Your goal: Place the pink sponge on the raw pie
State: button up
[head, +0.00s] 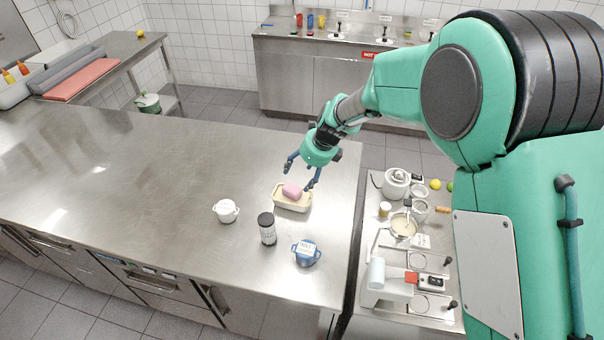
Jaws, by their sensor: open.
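The pink sponge (292,190) rests on the pale raw pie (291,204), a cream rectangular dish-like thing on the steel counter. My gripper (301,177) is open just above and behind the sponge. Its two blue fingers stand apart, one to the left and one at the right side of the sponge. Whether the right finger touches the sponge, I cannot tell.
On the steel counter (150,190) stand a white pot (226,211), a dark jar (267,229) and a blue pot (306,253), all near the pie. The counter's left half is mostly clear. A side table with several kitchen items, including a white kettle (396,183), stands at right.

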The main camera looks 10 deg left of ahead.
dwell(0.4)
jog(key=s+d+r+n+t, duration=0.1)
jog(key=s+d+r+n, duration=0.3)
jog(key=d+r, duration=0.3)
jog(key=s+d+r+n+h, duration=0.1)
jog(key=s+d+r+n, duration=0.25)
jog(key=d+r, duration=0.3)
jog(key=s+d+r+n+t, duration=0.1)
jog(key=s+d+r+n, duration=0.35)
jog(key=d+r, duration=0.3)
jog(key=s+d+r+n+t+h, duration=0.1)
jog(key=s+d+r+n, duration=0.1)
jog(key=s+d+n, duration=0.3)
jog(key=s+d+r+n+h, duration=0.2)
jog(key=s+d+n, duration=0.3)
jog(key=s+d, duration=0.6)
jog(key=s+r, duration=0.1)
jog(key=s, duration=0.7)
jog(key=shift+n+t, duration=0.3)
jog(key=shift+t, duration=0.1)
jog(key=shift+s, duration=0.1)
notch_tip(320, 180, down, 6)
jog(key=b, duration=0.5)
jog(key=shift+r+b, duration=0.2)
jog(key=shift+b, duration=0.15)
